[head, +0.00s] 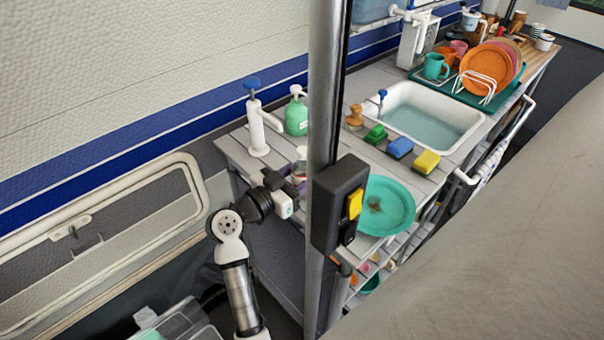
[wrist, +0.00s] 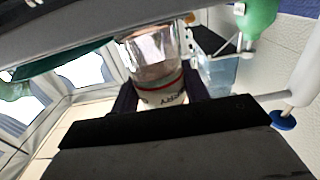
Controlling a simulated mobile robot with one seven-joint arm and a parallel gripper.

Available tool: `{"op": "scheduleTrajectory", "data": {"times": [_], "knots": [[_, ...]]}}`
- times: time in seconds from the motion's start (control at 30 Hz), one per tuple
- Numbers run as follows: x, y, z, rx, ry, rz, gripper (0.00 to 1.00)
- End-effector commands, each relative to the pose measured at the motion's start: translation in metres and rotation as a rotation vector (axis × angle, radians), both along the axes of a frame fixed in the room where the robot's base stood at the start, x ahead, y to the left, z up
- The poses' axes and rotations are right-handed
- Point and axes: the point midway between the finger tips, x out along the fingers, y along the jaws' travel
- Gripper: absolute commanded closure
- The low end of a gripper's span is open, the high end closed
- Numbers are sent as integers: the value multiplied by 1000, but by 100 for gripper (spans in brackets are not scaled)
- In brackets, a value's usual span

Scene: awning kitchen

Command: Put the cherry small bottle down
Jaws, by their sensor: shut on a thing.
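The cherry small bottle (wrist: 158,72) is clear, with a pale label that has a red band and partly readable lettering. In the wrist view it sits between the two dark fingers of my gripper (wrist: 160,95), which is shut on it. In the head view the bottle (head: 300,169) shows only in part, at the near left end of the slatted counter (head: 236,151). I cannot tell whether the bottle's base touches the counter.
A white pump (head: 258,132) and a green soap dispenser (head: 296,116) stand behind the bottle. A metal pole (head: 322,90) with a black box (head: 335,205) hides some counter. A teal plate (head: 388,205), sponges (head: 400,147) and a sink (head: 435,115) lie to the right.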

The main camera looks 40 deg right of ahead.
Motion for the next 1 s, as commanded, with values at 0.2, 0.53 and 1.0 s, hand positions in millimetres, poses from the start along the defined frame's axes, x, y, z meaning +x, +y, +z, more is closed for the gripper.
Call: {"op": "scheduleTrajectory", "data": {"times": [0.2, 0.53, 1.0], "knots": [[0, 0, -2, 0, 0, -1, 53], [0, 0, -2, 0, 0, 0, 33], [-2, 53, -1, 0, 0, 6, 33]]}}
